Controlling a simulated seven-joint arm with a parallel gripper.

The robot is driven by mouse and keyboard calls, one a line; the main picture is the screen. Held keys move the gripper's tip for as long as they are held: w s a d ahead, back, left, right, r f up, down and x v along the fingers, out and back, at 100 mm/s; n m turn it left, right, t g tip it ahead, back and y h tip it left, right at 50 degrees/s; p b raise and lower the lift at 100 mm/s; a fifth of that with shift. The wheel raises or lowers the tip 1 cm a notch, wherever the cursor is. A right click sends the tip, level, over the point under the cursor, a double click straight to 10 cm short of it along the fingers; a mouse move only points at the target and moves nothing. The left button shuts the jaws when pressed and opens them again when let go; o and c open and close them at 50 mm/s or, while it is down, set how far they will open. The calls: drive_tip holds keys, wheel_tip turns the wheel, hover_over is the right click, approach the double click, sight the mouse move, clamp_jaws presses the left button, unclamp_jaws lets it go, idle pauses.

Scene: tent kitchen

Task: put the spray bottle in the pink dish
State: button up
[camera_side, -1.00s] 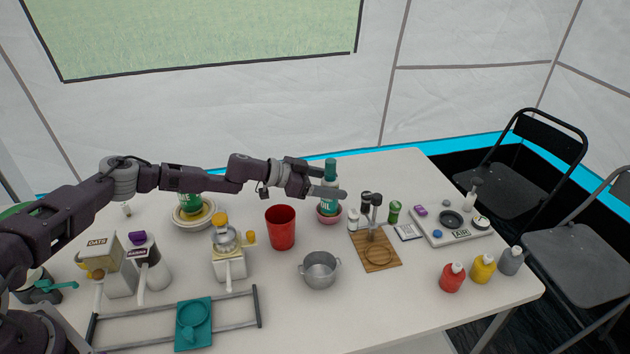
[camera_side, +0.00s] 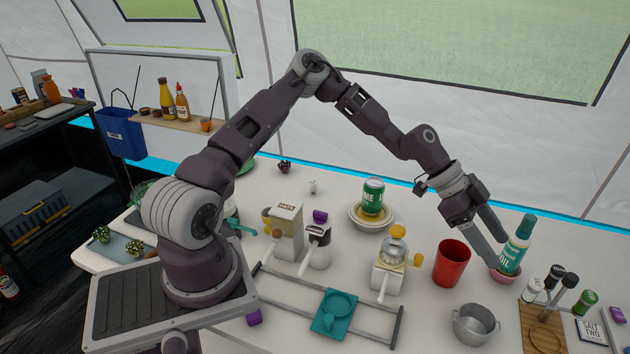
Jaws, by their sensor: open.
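The near finger hides part of the dish's left side.
A red cup (camera_side: 451,263) stands left of the dish, with a grey pot (camera_side: 475,324) in front. A wooden board (camera_side: 541,330) with small jars stands to the right.

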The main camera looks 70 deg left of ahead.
drive_tip(key=s+a+r+n+y, duration=0.2)
drive_tip(key=s+r, duration=0.4)
drive_tip(key=s, duration=0.6)
drive_tip(key=s+a+r+n+y, duration=0.3)
drive_tip(key=s+r+n, duration=0.3)
drive_tip(key=s, duration=0.6)
drive_tip(key=s+a+r+n+t+y, duration=0.1)
drive_tip(key=s+a+r+n+y, duration=0.2)
drive_tip(key=s, duration=0.9)
wheel_tip(320, 180, up, 4)
drive_tip(key=shift+s+a+f+n+y, duration=0.15)
drive_tip(key=shift+s+f+n+y, duration=0.1)
drive_tip(key=shift+n+y, duration=0.2)
